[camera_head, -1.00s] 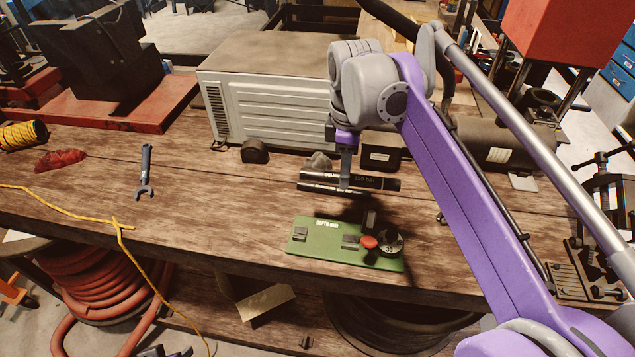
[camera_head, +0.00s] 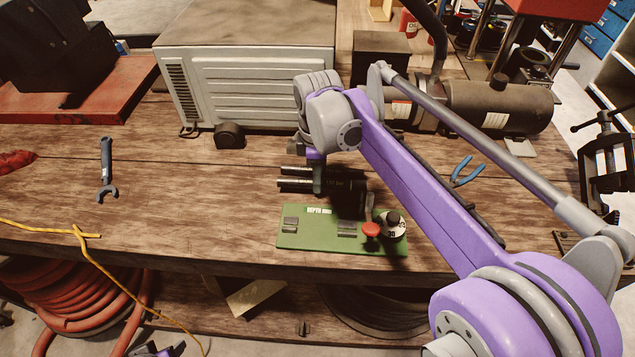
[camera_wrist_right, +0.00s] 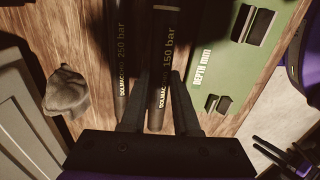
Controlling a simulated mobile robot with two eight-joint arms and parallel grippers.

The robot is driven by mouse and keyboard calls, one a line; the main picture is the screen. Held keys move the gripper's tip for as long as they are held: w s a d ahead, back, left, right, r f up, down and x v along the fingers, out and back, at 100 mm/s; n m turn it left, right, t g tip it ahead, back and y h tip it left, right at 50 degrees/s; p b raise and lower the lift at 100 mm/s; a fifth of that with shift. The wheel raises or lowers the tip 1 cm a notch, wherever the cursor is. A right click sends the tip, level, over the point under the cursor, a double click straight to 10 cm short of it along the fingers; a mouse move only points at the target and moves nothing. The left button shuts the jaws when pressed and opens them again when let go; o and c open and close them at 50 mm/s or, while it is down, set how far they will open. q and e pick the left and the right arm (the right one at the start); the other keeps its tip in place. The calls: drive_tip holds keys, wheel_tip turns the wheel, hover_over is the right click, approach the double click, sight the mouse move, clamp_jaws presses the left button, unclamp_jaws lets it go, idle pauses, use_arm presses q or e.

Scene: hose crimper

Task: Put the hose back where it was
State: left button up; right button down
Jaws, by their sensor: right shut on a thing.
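My right gripper (camera_head: 318,182) is shut on a black hose (camera_head: 345,187), whose label reads about 150 bar in the right wrist view (camera_wrist_right: 166,55). A second black hose marked 250 bar (camera_wrist_right: 122,70) runs alongside it, beside the left finger. Both lie left-to-right just behind the green depth board (camera_head: 300,240). I cannot tell whether the held hose touches the bench. My arm and shadow hide parts of the hoses. My left gripper (camera_head: 152,350) shows at the bottom edge, low and away from the bench; it looks open and empty in the right wrist view.
The board carries a red knob (camera_head: 371,229) and a round dial (camera_head: 391,223). A wrench (camera_head: 106,172) lies left, and blue pliers (camera_head: 466,172) lie right behind my arm. A grey cabinet (camera_head: 255,85) stands behind.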

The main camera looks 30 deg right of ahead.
drive_tip(key=shift+w+f, duration=0.1)
drive_tip(key=shift+f, duration=0.9)
drive_tip(key=shift+f, duration=0.15)
drive_tip(key=c, duration=0.7)
unclamp_jaws()
drive_tip(key=shift+o, duration=0.2)
drive_tip(key=shift+r, duration=0.25)
wheel_tip(320, 180, up, 12)
drive_tip(key=p, duration=0.1)
drive_tip(key=shift+f, duration=0.1)
